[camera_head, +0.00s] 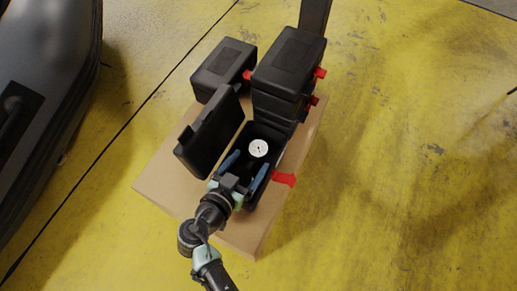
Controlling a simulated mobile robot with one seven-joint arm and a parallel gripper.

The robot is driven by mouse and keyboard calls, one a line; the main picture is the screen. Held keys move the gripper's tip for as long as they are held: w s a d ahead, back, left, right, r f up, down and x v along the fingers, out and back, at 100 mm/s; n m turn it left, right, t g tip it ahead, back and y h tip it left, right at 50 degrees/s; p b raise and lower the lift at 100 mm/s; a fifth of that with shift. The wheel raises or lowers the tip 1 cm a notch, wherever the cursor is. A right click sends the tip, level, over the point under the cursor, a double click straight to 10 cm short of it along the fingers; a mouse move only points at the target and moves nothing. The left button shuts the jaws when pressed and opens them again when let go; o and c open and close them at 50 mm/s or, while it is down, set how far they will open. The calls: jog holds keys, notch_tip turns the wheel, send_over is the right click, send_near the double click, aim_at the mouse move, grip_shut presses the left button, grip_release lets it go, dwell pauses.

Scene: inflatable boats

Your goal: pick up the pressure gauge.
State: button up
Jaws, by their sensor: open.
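The pressure gauge (258,148) has a round white dial and lies inside an open black case (268,131). The case's lid (208,136) is swung up on the left side. My gripper (248,166) is over the near part of the case, its two blue fingers spread apart on the near side of the gauge. The gap between the fingers looks empty. The lower part of the gauge is dark and hard to tell from the case interior. I cannot tell how high my fingers are above the gauge.
The case stands on a cardboard box (160,187). Closed black cases with red latches stand behind it, one at the back left (223,68) and a stack at the back right (288,62). A red latch (284,179) sticks out on the right. A dark inflatable boat (45,75) is at the left.

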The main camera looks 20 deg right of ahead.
aim_at(257, 151)
jog(key=b+x, duration=0.2)
jog(key=x, duration=0.2)
jog(key=shift+w+d+f+b, duration=0.1)
jog(key=shift+w+f+b, duration=0.1)
jog(key=shift+f+b, duration=0.1)
jog(key=shift+w+d, duration=0.25)
jog(key=shift+d, duration=0.1)
jog(key=c, duration=1.2)
jog(key=shift+r, duration=0.1)
jog(key=shift+c, duration=0.2)
